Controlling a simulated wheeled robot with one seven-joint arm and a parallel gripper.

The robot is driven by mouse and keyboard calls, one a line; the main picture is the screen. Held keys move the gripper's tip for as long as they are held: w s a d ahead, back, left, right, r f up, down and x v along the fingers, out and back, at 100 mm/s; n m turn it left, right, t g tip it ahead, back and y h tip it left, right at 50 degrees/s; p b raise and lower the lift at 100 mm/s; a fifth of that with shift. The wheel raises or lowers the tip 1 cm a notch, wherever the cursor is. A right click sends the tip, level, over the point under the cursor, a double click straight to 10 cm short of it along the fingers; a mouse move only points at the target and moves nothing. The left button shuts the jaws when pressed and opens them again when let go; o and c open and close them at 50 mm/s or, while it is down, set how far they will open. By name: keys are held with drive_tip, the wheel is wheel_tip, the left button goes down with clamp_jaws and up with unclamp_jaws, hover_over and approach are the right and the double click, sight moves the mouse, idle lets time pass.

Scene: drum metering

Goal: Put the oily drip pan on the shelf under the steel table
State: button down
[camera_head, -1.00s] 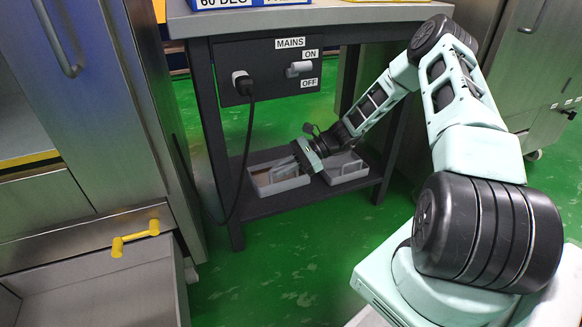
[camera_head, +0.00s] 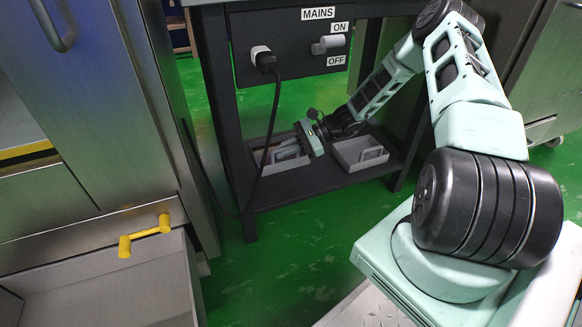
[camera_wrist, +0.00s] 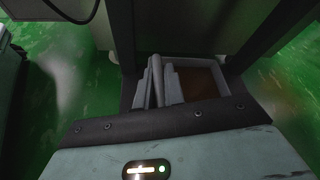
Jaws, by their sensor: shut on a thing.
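The oily drip pan (camera_head: 285,169) is a shallow grey tray on the left part of the dark lower shelf (camera_head: 325,180) under the steel table (camera_head: 213,95). In the wrist view the pan (camera_wrist: 232,66) shows a brown bottom. My gripper (camera_head: 287,154) is shut on the pan's raised grip; it also shows in the wrist view (camera_wrist: 162,82). The pan looks level and at shelf height; I cannot tell whether its underside touches the shelf. My gripper and a black cable hide part of it.
A second grey pan (camera_head: 361,155) with a handle stands on the shelf just to the right. A black cable (camera_head: 270,125) hangs from the mains panel (camera_head: 300,45) in front of the shelf. An open steel drawer (camera_head: 110,290) with a yellow handle (camera_head: 145,235) is at lower left.

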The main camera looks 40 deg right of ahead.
sight(284, 167)
wheel_tip(284, 167, down, 7)
drive_tip(key=b, duration=0.3)
drive_tip(key=shift+r+b, duration=0.15)
drive_tip(key=shift+b, duration=0.15)
drive_tip(key=shift+r, duration=0.1)
drive_tip(key=c, duration=1.5)
unclamp_jaws()
drive_tip(key=shift+d, duration=0.1)
drive_tip(key=p+v, duration=0.5)
drive_tip(key=v, duration=0.6)
drive_tip(key=shift+p, duration=0.3)
drive_tip(key=shift+s+d+r, duration=0.1)
drive_tip(key=shift+s+d, duration=0.05)
drive_tip(key=shift+d, duration=0.2)
